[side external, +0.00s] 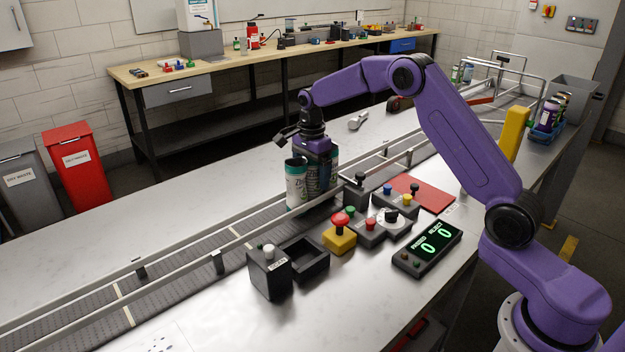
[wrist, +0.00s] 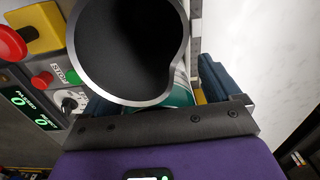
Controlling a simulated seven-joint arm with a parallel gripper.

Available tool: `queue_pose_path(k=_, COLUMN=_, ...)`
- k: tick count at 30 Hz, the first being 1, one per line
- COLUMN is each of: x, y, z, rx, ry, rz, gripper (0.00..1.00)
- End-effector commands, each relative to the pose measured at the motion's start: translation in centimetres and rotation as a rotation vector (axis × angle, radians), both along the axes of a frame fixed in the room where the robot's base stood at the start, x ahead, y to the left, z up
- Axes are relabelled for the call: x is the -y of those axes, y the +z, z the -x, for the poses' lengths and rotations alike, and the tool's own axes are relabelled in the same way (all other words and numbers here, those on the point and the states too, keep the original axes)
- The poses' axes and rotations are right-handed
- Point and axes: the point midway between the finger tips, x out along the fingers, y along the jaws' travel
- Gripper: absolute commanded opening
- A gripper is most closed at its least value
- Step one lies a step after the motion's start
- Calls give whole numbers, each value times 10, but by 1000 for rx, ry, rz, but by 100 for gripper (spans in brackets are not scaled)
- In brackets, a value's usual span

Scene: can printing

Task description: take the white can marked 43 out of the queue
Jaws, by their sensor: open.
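Two white cans with green bands stand on the conveyor, a nearer can (side external: 297,185) and one farther along (side external: 335,163). I cannot read a 43 on either. My gripper (side external: 318,172) is open and points down among these cans, low over the belt. In the wrist view, a large open can top (wrist: 130,45) with a dark inside and dented silver rim fills the upper middle. Part of a white and green can side (wrist: 182,92) shows beside my open gripper (wrist: 160,100). Whether the fingers touch a can is hidden.
The conveyor (side external: 190,260) has metal side rails. Close by stand a scan box (side external: 268,272), an open black tray (side external: 318,262), a red stop button (side external: 340,220), a counter display (side external: 428,247) and a red mat (side external: 420,193).

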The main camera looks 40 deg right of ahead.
Motion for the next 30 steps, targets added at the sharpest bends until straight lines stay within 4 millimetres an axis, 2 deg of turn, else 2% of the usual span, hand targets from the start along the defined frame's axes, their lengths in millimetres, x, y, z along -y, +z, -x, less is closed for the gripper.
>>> queue_pose_path(k=1, x=0, y=0, z=0, rx=0, ry=0, rz=0, gripper=84)
queue_pose_path(k=3, x=0, y=0, z=0, rx=0, ry=0, rz=0, gripper=61)
queue_pose_path(k=6, x=0, y=0, z=0, rx=0, ry=0, rz=0, gripper=35)
queue_pose_path(k=15, x=0, y=1, z=0, rx=0, ry=0, rz=0, gripper=34)
queue_pose_path(k=19, x=0, y=7, z=-1, rx=3, ry=-1, rz=0, gripper=34)
queue_pose_path(k=23, x=0, y=27, z=-1, rx=5, ry=0, rz=0, gripper=34)
queue_pose_path(k=30, x=0, y=72, z=-1, rx=4, ry=1, rz=0, gripper=34)
